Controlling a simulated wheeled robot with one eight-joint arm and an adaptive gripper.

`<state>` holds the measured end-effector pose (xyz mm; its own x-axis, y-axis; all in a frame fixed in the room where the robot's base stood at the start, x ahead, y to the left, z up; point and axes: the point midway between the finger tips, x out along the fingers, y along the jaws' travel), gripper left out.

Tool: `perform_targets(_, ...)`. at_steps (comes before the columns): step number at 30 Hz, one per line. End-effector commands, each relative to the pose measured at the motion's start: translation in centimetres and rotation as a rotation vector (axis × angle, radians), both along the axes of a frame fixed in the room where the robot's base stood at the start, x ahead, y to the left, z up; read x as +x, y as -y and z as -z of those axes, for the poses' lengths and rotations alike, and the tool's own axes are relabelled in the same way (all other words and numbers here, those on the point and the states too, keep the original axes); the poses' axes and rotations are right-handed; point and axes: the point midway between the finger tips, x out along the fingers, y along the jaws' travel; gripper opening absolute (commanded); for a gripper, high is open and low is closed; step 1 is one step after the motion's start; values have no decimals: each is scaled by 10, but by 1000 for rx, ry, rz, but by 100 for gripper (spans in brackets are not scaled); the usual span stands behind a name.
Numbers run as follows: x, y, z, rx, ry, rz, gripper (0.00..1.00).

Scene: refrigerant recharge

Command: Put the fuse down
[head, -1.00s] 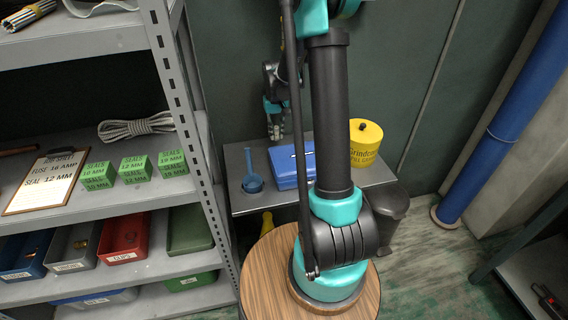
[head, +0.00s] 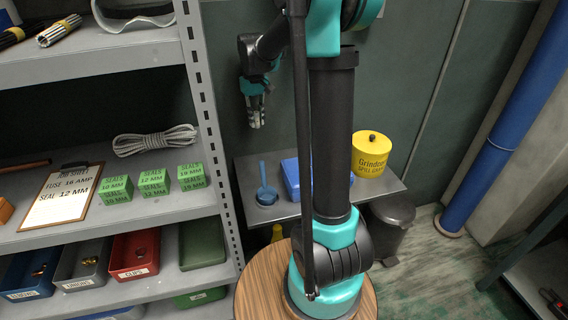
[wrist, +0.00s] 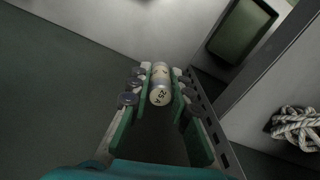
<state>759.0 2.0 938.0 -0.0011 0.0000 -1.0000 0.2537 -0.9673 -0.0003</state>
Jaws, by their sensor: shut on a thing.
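My gripper (head: 256,118) hangs in front of the green wall, to the right of the shelf upright and above the small grey side table (head: 385,187). In the wrist view its fingers (wrist: 160,92) are shut on a small pale cylindrical fuse (wrist: 161,80). The fuse has dark marking on its end that looks like 25A, and it is held clear of any surface. In the head view the fuse is too small to make out.
The shelf holds a clipboard (head: 62,197), green seal boxes (head: 153,183), rope (head: 155,140) and coloured bins, including a red one (head: 134,256).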

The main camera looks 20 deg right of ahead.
Motion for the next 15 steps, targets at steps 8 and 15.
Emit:
perform_targets(8,0,0,70,0,0,1,0)
perform_targets(15,0,0,121,0,0,1,0)
